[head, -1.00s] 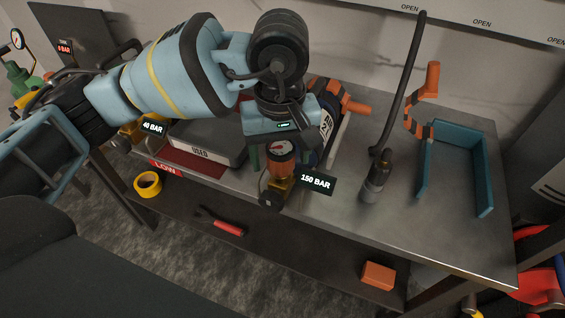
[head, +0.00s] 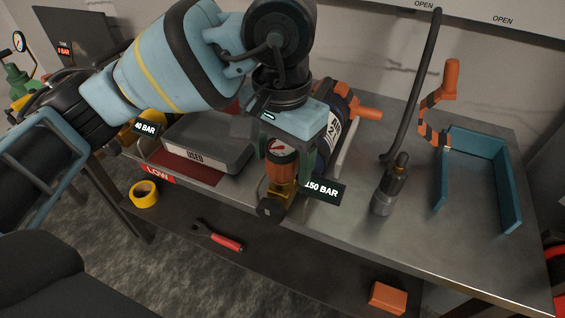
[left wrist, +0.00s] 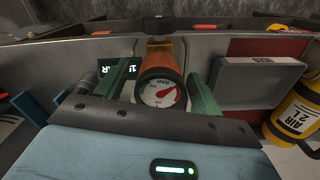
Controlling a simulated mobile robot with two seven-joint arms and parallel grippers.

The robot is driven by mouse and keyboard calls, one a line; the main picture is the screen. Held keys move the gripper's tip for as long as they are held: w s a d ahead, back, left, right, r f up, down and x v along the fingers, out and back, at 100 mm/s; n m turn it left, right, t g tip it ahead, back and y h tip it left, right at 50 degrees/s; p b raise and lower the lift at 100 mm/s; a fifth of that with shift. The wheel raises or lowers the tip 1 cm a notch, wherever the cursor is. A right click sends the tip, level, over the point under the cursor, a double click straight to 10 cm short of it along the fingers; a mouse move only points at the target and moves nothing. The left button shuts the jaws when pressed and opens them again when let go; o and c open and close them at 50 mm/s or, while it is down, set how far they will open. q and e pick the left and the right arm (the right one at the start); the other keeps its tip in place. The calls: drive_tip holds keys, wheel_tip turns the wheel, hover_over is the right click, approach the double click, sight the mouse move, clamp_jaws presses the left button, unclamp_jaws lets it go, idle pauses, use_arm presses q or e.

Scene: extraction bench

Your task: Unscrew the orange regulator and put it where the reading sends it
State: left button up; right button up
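The orange regulator (head: 281,151) has a round gauge face with a red needle, a brass part below and a black round end. It stands at the bench's front edge by a dark cylinder (head: 328,140) marked 2L. A sign (head: 324,190) beside it reads 150 BAR. My left gripper (head: 284,148) points at it from above, its green fingers on either side of it. In the left wrist view the regulator (left wrist: 160,76) sits between the fingers (left wrist: 162,72), with narrow gaps showing; firm contact is not visible. My right gripper is out of view.
A teal open tray (head: 506,190) stands at the right.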

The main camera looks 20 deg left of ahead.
use_arm(q)
drive_tip(key=c, duration=1)
drive_tip(key=n+p, duration=0.1)
drive_tip(key=n, duration=0.5)
drive_tip(key=shift+c, duration=0.2)
drive_tip(key=n+p, duration=0.1)
drive_tip(key=n, duration=0.2)
drive_tip(key=n+p, duration=0.1)
drive_tip(key=n, duration=0.2)
drive_tip(key=shift+r+n, duration=0.1)
drive_tip(key=shift+n, duration=0.3)
drive_tip(key=n+p, duration=0.1)
drive_tip(key=n, duration=0.3)
drive_tip(key=shift+n+p, duration=0.3)
drive_tip(key=shift+p, duration=0.1)
drive_tip(key=shift+n+p, duration=0.4)
drive_tip(key=shift+n, duration=0.7)
drive_tip(key=n+p, duration=0.1)
drive_tip(key=n, duration=0.2)
drive_tip(key=shift+r+n, duration=0.1)
drive_tip(key=shift+n, duration=0.2)
drive_tip(key=shift+n+p, duration=0.8)
drive_tip(key=shift+n, duration=0.9)
drive_tip(key=shift+n+p, duration=0.35)
drive_tip(key=shift+n, duration=0.15)
drive_tip(key=shift+f, duration=0.2)
